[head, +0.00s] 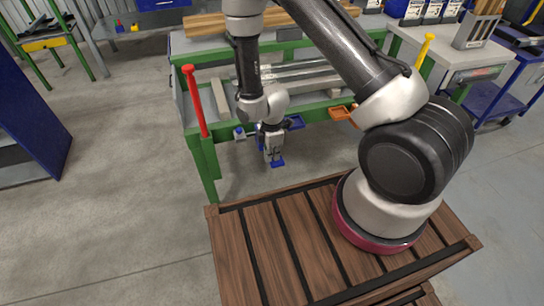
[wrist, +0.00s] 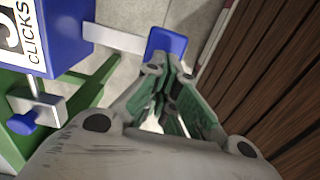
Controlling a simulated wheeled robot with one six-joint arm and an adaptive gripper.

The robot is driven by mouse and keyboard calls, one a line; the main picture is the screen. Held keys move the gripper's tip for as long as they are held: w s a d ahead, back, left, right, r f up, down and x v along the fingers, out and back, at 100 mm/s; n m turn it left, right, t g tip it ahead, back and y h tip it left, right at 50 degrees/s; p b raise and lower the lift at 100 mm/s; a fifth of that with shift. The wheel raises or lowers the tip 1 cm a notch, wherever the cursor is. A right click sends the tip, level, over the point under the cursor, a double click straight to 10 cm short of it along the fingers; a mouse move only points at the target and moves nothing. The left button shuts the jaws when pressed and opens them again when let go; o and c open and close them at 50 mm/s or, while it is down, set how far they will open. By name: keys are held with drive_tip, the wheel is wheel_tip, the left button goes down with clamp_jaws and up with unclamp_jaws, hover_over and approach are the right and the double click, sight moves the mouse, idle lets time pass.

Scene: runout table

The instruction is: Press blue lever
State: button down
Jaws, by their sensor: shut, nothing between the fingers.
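The blue lever shows in the wrist view as a grey bar ending in a blue pad (wrist: 166,42), reaching out from a blue housing (wrist: 65,35) with a printed label. In the head view its blue pad (head: 277,163) is low at the front of the green table. My gripper (head: 274,157) points down with its fingers together and empty, its tips right at the pad. In the wrist view my gripper (wrist: 166,72) has its tips against or just short of the pad; I cannot tell if they touch. My gripper partly hides the lever in the head view.
A red handle (head: 195,100) stands at the table's left corner and a yellow handle (head: 425,50) at the right. An orange part (head: 340,113) sits on the front rail. A blue knob (wrist: 21,125) is beside the housing. The floor (head: 110,190) on the left is clear.

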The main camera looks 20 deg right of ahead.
sight(273, 163)
drive_tip(key=shift+f, duration=0.5)
drive_tip(key=shift+s+f+t, duration=0.2)
drive_tip(key=shift+f+t, duration=0.3)
idle(0.4)
drive_tip(key=shift+f, duration=0.25)
drive_tip(key=shift+s+f, duration=0.2)
drive_tip(key=shift+f, duration=1.1)
drive_tip(key=shift+w+f, duration=0.2)
drive_tip(key=shift+f, duration=1.05)
